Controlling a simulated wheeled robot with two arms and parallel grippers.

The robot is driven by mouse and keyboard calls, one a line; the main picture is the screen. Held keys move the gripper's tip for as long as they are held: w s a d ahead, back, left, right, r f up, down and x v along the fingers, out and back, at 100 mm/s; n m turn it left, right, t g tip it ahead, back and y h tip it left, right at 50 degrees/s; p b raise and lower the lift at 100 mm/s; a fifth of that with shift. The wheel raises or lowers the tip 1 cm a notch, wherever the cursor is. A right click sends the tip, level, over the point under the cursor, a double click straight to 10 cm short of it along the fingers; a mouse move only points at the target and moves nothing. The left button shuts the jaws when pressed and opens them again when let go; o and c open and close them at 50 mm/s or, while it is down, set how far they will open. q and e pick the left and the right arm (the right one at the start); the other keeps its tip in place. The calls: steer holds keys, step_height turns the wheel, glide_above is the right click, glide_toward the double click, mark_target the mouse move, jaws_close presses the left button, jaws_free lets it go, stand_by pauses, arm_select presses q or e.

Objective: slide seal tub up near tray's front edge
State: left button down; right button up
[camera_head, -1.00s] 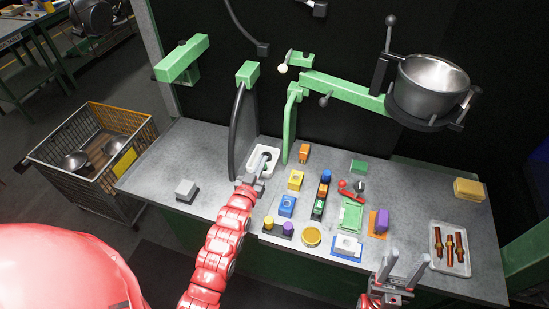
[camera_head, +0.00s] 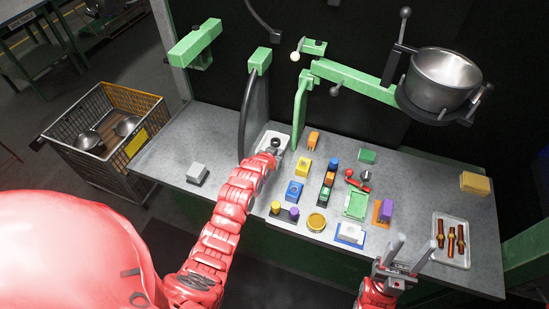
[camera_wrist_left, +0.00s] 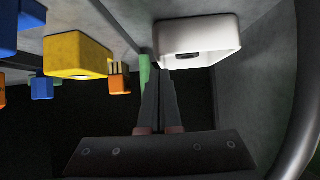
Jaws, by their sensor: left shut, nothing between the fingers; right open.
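The white seal tub (camera_head: 263,138) stands on the grey bench beside the dark curved bar, with a dark ring (camera_head: 275,143) showing at it. My left gripper (camera_head: 269,153) is shut and empty, at the tub's near side. In the left wrist view the tub (camera_wrist_left: 198,32) is close to the shut fingers (camera_wrist_left: 164,72); whether they touch its wall I cannot tell. My right gripper (camera_head: 411,252) is open and empty over the bench's front edge. A pale tray (camera_head: 437,232) with brown parts lies at the right.
Several coloured blocks stand right of the tub, including a yellow block (camera_head: 303,166) and an orange block (camera_head: 313,141). A green post (camera_head: 301,110) and the curved bar (camera_head: 246,125) rise close by the tub. A grey block (camera_head: 197,173) stands at the left; bench around it is clear.

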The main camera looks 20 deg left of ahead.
mark_target(286, 146)
arm_select(q)
steer(key=w, duration=0.3)
steer(key=w+p, duration=0.1)
steer(key=shift+w+d+r, duration=0.1)
steer(key=shift+w+d, duration=0.15)
steer(key=shift+d, duration=0.05)
steer(key=shift+f+p, duration=0.45)
steer(key=shift+p, duration=0.05)
steer(key=shift+s+f+b, duration=0.1)
steer(key=shift+f+b, duration=0.35)
steer(key=shift+b, duration=0.35)
steer(key=shift+s, duration=0.2)
